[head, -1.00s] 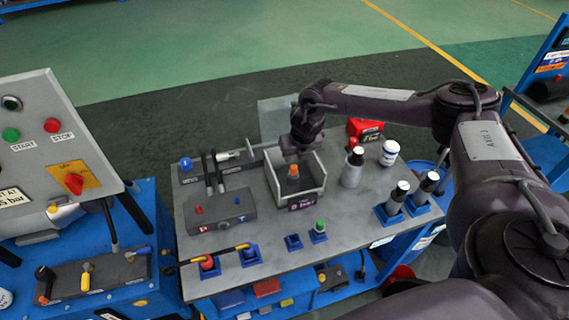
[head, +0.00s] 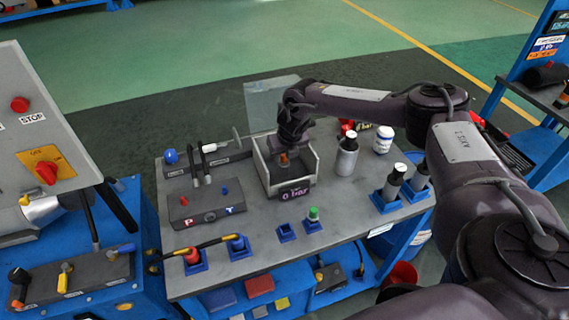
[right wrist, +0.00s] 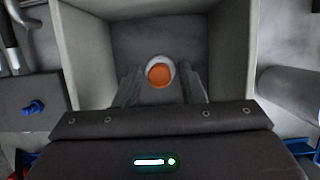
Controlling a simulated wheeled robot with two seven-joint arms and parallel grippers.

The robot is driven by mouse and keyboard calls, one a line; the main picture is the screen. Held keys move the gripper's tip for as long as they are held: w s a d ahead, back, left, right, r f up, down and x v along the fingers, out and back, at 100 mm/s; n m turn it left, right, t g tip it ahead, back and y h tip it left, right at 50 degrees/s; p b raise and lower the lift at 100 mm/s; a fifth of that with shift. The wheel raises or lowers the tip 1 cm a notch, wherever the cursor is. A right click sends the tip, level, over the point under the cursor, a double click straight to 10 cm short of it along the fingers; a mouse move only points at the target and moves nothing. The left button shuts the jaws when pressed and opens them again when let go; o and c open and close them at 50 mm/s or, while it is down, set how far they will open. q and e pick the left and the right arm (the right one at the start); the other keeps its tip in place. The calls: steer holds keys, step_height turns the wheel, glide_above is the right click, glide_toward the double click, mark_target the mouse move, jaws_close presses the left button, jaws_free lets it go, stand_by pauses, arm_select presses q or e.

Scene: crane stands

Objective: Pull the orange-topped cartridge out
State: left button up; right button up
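The orange-topped cartridge (head: 283,158) stands inside an open grey box (head: 287,190) on the bench, and only its upper part shows in the head view. In the right wrist view its round orange top (right wrist: 160,75) with a pale rim lies between my fingers. My right gripper (head: 285,150) reaches down into the box from above. In the right wrist view its two fingers (right wrist: 161,88) stand apart on either side of the cartridge, with gaps visible. My left gripper is not in view.
The box walls stand close around my right gripper. A clear panel (head: 272,103) rises behind. A grey bottle (head: 346,158) and white jar (head: 383,139) stand to the right. A dark block (head: 206,207) is at left. Blue sockets and a green-capped piece (head: 313,214) are in front.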

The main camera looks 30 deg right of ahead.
steer(key=shift+c, duration=0.3)
steer(key=c, duration=0.7)
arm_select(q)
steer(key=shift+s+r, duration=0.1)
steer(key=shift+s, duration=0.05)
arm_select(e)
steer(key=shift+r, duration=0.1)
jaws_close()
